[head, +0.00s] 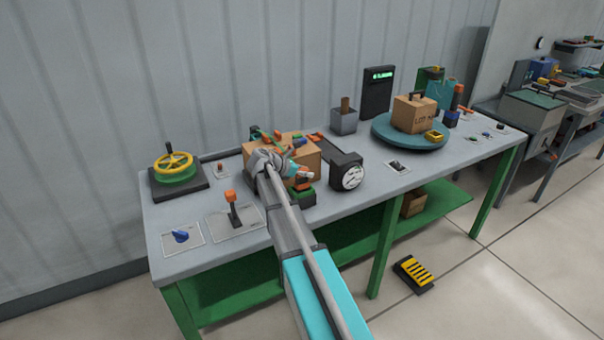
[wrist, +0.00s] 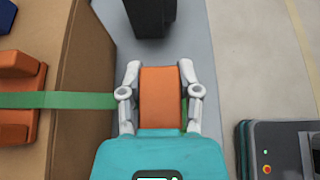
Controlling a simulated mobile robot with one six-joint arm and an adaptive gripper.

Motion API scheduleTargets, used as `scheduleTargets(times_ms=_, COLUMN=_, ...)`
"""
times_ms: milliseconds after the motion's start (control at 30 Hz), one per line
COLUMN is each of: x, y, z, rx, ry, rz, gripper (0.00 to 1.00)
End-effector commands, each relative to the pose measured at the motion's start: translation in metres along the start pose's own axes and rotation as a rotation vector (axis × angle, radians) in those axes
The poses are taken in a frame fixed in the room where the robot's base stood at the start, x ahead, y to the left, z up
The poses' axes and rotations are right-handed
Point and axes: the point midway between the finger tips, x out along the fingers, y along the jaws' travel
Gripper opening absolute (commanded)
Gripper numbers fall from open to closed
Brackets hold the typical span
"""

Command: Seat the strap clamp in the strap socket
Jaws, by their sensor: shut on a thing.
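My gripper (wrist: 160,85) is shut on an orange block, which I take to be the strap clamp (wrist: 160,100); one finger lies along each side. A green strap (wrist: 50,100) runs from over the cardboard box (wrist: 85,60) to the clamp. In the head view my gripper (head: 300,174) is at the front right side of the box (head: 308,160), above a small green and dark block (head: 302,196), possibly the strap socket. I cannot tell whether the clamp touches it. In the wrist view the socket is hidden under the clamp and gripper.
A dial gauge (head: 348,174) stands just right of the box. Left are a yellow handwheel (head: 174,163) and an orange-topped lever (head: 232,205). A turntable (head: 410,136) with a carton (head: 414,114) is at the right. The bench's front edge (head: 390,186) is close to my gripper.

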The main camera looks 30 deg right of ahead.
Motion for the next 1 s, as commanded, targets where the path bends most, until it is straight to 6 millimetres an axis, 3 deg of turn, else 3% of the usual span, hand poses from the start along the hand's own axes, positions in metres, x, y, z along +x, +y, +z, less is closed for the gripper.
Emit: scheduleTargets(times_ms=1000, x=0.008, y=0.000, z=-0.013, rx=0.000, ry=0.000, rz=-0.001, gripper=0.00)
